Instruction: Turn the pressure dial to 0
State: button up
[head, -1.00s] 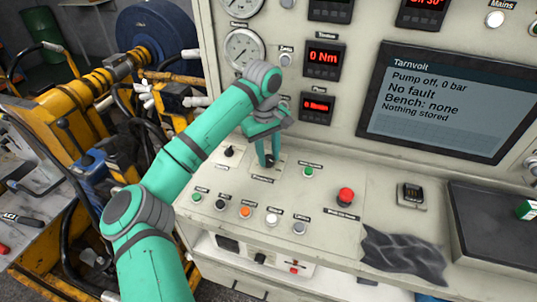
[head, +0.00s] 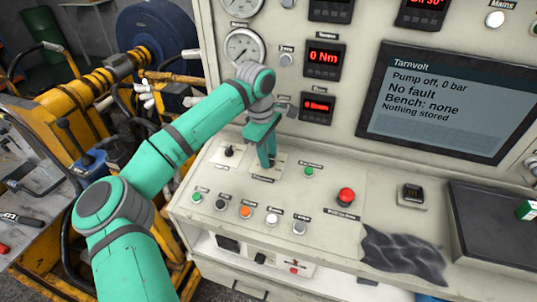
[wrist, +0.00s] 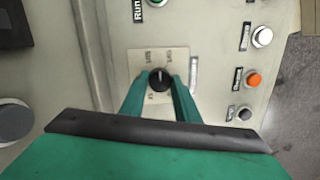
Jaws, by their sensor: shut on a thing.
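The pressure dial (wrist: 159,79) is a small black round knob with a white pointer line, on a pale square plate (wrist: 150,58) with small printed marks. In the wrist view its line points roughly toward the top of the picture; the marks are too small to read. My teal gripper (wrist: 159,84) has one finger on each side of the knob and is shut on it. In the head view my gripper (head: 267,158) points down onto the sloping panel, and its fingers hide most of the dial.
A black knob (head: 229,151) sits left of my gripper, and a green button (head: 309,171) right of it. A row of buttons with an orange one (head: 246,212) lies in front. A red mushroom button (head: 346,196) is further right. The screen (head: 447,100) reads "Pump off, 0 bar".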

jog(key=n, duration=0.5)
jog(key=shift+a, duration=0.1)
jog(key=n, duration=0.3)
jog(key=n+t, duration=0.1)
jog(key=n, duration=0.2)
jog(key=shift+s+h, duration=0.1)
jog(key=shift+h, duration=0.2)
jog(key=n, duration=0.4)
jog(key=shift+t, duration=0.3)
jog(key=n, duration=0.5)
jog(key=shift+n, duration=0.4)
jog(key=n+y, duration=0.1)
jog(key=n, duration=0.4)
jog(key=shift+s+n+t, duration=0.1)
jog(key=shift+n+t, duration=0.2)
jog(key=n, duration=0.5)
jog(key=shift+y, duration=0.3)
jog(key=n, duration=0.5)
jog(key=shift+n+y, duration=0.3)
jog(key=shift+n, duration=2.4)
